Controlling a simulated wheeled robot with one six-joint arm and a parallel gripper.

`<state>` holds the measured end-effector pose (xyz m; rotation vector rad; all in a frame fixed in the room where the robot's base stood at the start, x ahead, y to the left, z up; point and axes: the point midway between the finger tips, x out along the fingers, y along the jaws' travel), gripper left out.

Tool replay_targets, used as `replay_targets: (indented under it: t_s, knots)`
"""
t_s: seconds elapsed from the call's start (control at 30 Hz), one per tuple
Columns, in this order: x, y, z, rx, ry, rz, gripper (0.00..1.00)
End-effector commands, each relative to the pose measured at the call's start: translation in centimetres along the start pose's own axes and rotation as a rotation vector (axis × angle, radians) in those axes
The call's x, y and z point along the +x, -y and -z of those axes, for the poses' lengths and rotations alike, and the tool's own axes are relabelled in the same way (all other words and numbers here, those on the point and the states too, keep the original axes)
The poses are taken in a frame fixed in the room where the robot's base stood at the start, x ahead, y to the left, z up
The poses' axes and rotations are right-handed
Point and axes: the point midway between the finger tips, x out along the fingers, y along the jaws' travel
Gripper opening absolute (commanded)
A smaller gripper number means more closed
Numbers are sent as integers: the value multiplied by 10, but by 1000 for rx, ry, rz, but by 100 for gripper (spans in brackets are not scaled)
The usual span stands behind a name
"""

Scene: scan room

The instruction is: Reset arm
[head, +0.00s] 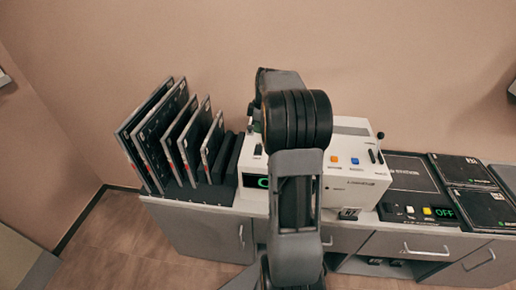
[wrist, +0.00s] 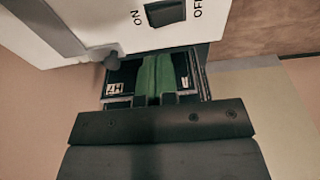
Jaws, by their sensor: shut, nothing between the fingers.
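My arm (head: 296,200) rises in the middle of the head view, in front of a white console (head: 352,160), and hides part of it. My gripper is hidden behind the arm in the head view. In the wrist view my gripper (wrist: 158,75) shows as two green-faced fingers close together, shut and empty. Behind the fingers are dark plates (wrist: 120,82) with white markings. The console's white body with an ON/OFF rocker switch (wrist: 166,12) is at the top of the wrist view.
A rack (head: 205,190) holds several upright dark plates (head: 160,135) at the left of the counter (head: 195,228). To the right lie a black panel reading OFF (head: 408,172) and flat dark cassettes (head: 463,171). The wall stands close behind; floor shows at the lower left.

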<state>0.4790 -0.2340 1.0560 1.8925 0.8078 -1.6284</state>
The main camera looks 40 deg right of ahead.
Motion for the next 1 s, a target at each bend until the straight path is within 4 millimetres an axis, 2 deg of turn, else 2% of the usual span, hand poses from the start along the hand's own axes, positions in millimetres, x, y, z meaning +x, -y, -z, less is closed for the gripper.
replay_targets:
  t_s: [0.47,0.6,0.67,0.77,0.87,1.0]
  knots:
    - [1,0,0,23,0,0,0]
    - [2,-2,-1,174,1,-16,0]
    - [12,3,-5,283,12,-5,0]
    - [24,22,-12,497,38,1,0]
    - [22,56,-5,690,53,-24,0]
    - [13,122,14,893,42,-86,0]
